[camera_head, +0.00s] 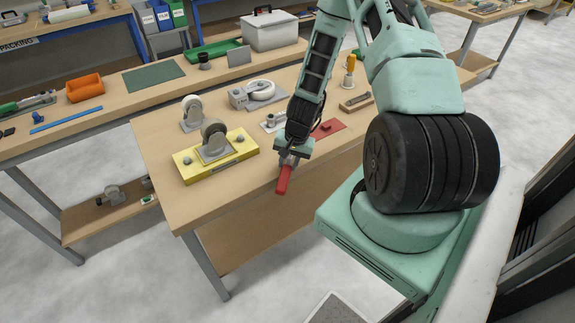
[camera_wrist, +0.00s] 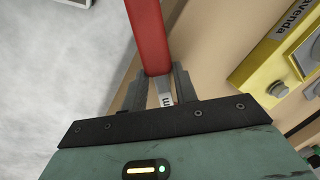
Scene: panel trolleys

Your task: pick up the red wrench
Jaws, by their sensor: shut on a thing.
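The red wrench (camera_head: 284,180) is in my gripper (camera_head: 288,160) at the near edge of the wooden table. In the wrist view its red handle (camera_wrist: 148,35) runs up from between the two fingers of my gripper (camera_wrist: 157,82), which are shut on it. A bit of grey metal with dark lettering shows between the fingers. The wrench's other end is hidden by the gripper. In the wrist view the handle lies over the table edge, with the pale floor on the left. I cannot tell how far it is above the table.
A red mat (camera_head: 328,128) lies just behind the gripper. A grey caster plate (camera_head: 255,95) and a screwdriver (camera_head: 349,70) stand farther back. The front left table corner is clear.

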